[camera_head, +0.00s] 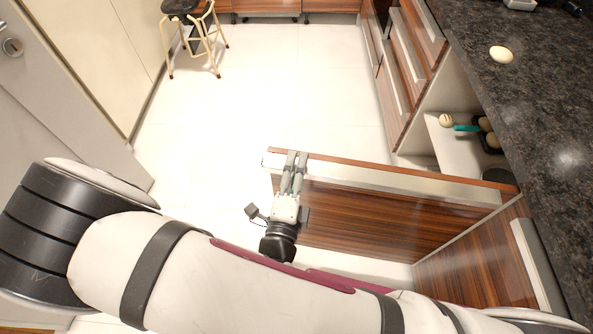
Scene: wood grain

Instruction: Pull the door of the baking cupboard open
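The cupboard door (390,218) is a wood-grain panel with a pale strip (400,182) along its upper part. It stands swung out from the counter front at a wide angle, its free end at the left. The open cupboard (460,160) shows beyond its right end, with a pale shelf inside. My gripper (296,158) is at the door's free end, over the strip and top edge. Its two fingers are close together and point away from me. Whether they grip or touch the door is not clear.
On the shelf are a round pale item (446,120), a teal-handled thing (467,128) and a dark tray (488,133). The dark counter (530,100) runs along the right, with an oval pale item (501,54). A stool (195,30) stands far left. The middle floor is clear.

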